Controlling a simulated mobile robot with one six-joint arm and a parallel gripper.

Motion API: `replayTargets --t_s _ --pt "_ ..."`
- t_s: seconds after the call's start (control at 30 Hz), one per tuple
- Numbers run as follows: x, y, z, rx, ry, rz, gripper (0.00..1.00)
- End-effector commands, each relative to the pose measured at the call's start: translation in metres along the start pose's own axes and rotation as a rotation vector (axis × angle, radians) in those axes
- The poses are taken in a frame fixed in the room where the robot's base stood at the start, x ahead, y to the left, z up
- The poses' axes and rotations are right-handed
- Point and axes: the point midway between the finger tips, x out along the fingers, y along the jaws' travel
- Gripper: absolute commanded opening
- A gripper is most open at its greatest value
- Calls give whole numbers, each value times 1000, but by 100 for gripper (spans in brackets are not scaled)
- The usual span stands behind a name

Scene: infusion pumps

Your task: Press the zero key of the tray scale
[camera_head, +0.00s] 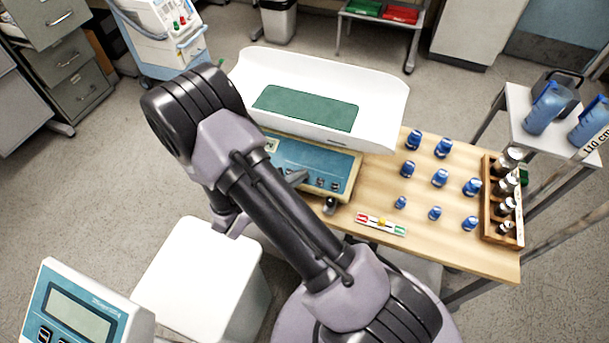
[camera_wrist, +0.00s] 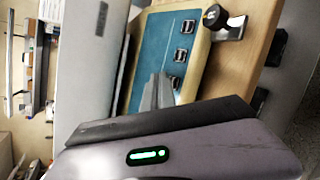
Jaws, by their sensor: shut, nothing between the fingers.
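The tray scale has a white curved tray (camera_head: 375,95) with a green mat (camera_head: 305,108) and a blue key panel (camera_head: 330,163) in front. The panel (camera_wrist: 160,45) also shows in the wrist view, with a row of dark square keys (camera_wrist: 181,55). Their markings are too small to read, so I cannot tell which is the zero key. My arm hides the panel's left part.
A red, white and green strip (camera_head: 381,224) lies on the wooden table (camera_head: 450,245). Several blue bottles (camera_head: 440,178) and a wooden rack (camera_head: 488,210) stand right. A blue display unit (camera_head: 75,310) is at lower left.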

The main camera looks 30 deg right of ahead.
Motion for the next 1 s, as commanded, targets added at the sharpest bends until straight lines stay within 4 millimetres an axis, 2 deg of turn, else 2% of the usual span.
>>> replayTargets --t_s 0.27,0.77,1.0 --pt "-1 1 1 0 0 0 0" --pt "-34 26 25 1 -1 0 0" --pt "-34 25 25 0 -1 -1 0"
